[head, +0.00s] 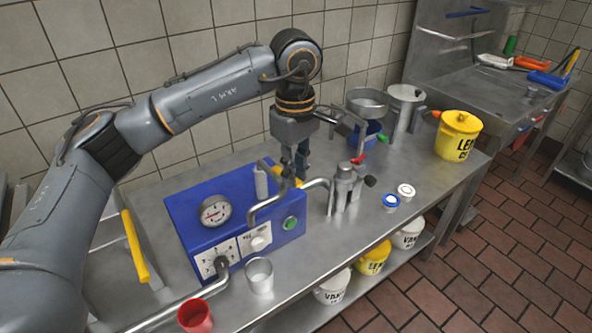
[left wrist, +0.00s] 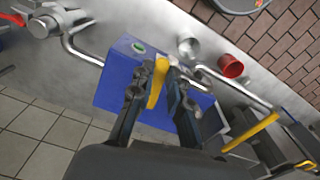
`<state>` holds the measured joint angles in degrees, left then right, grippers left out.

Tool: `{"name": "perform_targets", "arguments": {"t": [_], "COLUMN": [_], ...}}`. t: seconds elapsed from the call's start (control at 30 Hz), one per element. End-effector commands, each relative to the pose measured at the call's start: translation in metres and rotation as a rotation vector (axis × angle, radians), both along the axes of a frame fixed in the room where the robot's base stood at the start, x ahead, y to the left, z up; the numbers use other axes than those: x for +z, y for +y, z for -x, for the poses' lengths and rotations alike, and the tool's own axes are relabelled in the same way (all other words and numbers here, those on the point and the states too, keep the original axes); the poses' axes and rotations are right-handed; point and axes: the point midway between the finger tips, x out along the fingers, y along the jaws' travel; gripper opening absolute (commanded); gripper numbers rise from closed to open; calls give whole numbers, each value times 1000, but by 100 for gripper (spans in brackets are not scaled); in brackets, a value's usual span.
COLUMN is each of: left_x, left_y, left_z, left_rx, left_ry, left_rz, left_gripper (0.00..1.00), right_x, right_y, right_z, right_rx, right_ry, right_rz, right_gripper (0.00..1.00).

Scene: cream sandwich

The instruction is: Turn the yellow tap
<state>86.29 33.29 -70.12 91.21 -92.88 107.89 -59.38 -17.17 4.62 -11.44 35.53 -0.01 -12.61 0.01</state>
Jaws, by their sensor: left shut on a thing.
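The yellow tap (head: 298,183) sits on top of the blue machine (head: 188,204), partly hidden by my left gripper in the head view. In the left wrist view, the yellow tap handle (left wrist: 156,84) lies between the two fingers. My left gripper (head: 290,176) points down over the machine's back right part, and its fingers (left wrist: 168,70) are shut on the tap. The blue machine (left wrist: 118,78) also shows under the fingers in the left wrist view. My right gripper is in neither view.
A metal cup (head: 259,276) and a red cup (head: 195,316) stand in front of the machine. A metal device (head: 345,187) stands right of it. A yellow bucket (head: 459,136) and pots (head: 404,107) stand farther right. Bent pipes run along the machine's front.

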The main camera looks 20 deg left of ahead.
Motion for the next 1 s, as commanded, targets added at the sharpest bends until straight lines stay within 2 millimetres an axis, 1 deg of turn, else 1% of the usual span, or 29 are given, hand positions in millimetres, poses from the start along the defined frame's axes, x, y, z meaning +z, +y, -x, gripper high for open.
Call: {"name": "perform_targets", "arguments": {"t": [0.23,0.27,0.3,0.37,0.63,0.77,0.87,1.0], "left_x": [1,1,1,1,0,7,20,50], "left_y": [0,0,0,0,0,0,0,-1], "left_z": [0,0,0,0,0,0,-1,-1], "left_rx": [0,0,1,1,2,2,3,2], "left_ry": [-1,-1,-1,0,0,-2,-3,-6], "left_rz": [3,3,3,2,1,1,0,2], "left_gripper": [0,19,27,39,40,40,40,40], "right_x": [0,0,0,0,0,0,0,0], "right_y": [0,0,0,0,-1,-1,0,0], "right_z": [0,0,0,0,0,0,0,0], "right_rx": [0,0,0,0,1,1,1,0], "right_ry": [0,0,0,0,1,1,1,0], "right_rz": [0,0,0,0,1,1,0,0], "right_gripper": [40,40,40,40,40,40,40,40]}}
